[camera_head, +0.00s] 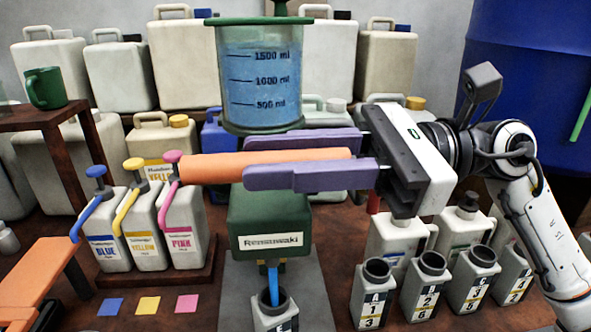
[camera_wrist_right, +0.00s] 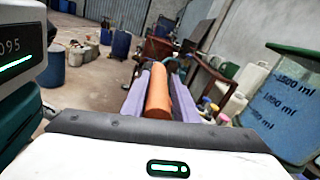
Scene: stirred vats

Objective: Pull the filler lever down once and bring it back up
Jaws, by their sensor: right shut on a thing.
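The filler has a green body (camera_head: 270,222) labelled Rensuwaki under a clear tank (camera_head: 262,75) of blue liquid; the tank also shows in the right wrist view (camera_wrist_right: 290,105). Its thick orange lever handle (camera_head: 215,168) lies nearly level across the front of the filler, its free end to the left. My right gripper (camera_head: 300,160) is shut on this handle, a purple finger on each side; the right wrist view shows the handle (camera_wrist_right: 158,92) between the fingers. A blue strip (camera_head: 272,284) runs from the filler's underside into an open grey bottle (camera_head: 272,315). The lever's pivot is hidden.
Blue, yellow and pink pump bottles (camera_head: 182,222) stand left, close to the handle's free end. Several open numbered bottles (camera_head: 373,295) stand at right below my right arm. Large canisters (camera_head: 180,60) line the back. Small coloured squares (camera_head: 148,306) lie on the table front.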

